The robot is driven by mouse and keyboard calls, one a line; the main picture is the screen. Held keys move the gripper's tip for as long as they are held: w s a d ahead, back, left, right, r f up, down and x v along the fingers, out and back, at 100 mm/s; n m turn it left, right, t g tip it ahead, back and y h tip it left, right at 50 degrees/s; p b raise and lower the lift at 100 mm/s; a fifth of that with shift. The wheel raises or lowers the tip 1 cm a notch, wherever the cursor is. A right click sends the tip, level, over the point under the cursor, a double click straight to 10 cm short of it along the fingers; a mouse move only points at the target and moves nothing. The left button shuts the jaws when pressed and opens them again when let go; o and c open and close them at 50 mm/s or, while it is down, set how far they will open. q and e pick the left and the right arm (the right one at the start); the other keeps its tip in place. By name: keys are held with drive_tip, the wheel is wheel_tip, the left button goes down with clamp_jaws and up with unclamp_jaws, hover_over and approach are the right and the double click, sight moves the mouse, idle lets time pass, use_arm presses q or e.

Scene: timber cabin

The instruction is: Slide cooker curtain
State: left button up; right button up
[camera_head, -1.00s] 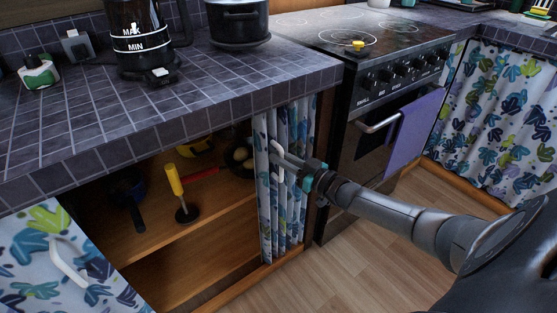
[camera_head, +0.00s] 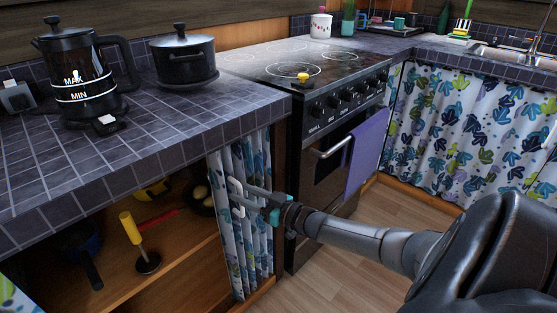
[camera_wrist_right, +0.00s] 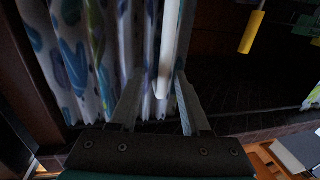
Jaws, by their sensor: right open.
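The cooker curtain (camera_head: 242,255), white with blue and green leaves, hangs bunched at the right end of the open cupboard, beside the cooker. Its white handle (camera_head: 235,188) sticks out from its left part. My right gripper (camera_head: 243,196) is at this handle, with its fingers open. In the right wrist view the handle (camera_wrist_right: 169,45) runs down between the two spread fingers (camera_wrist_right: 158,92), with visible gaps on both sides. The curtain (camera_wrist_right: 75,60) fills the left of that view. My left gripper is not in view.
The cooker (camera_head: 325,150) stands right of the curtain, with a purple towel (camera_head: 366,155) on its door. The tiled counter (camera_head: 190,120) overhangs the cupboard and carries a kettle (camera_head: 72,65) and a pot (camera_head: 185,62). A yellow-handled plunger (camera_head: 130,228) stands inside the cupboard.

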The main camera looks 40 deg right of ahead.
use_arm(q)
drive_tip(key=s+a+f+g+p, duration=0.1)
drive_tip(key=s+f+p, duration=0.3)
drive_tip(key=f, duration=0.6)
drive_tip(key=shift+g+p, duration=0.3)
drive_tip(key=shift+p, duration=0.2)
use_arm(e)
drive_tip(key=v, duration=1.4)
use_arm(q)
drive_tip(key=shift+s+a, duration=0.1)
use_arm(e)
drive_tip(key=shift+w+d, duration=0.1)
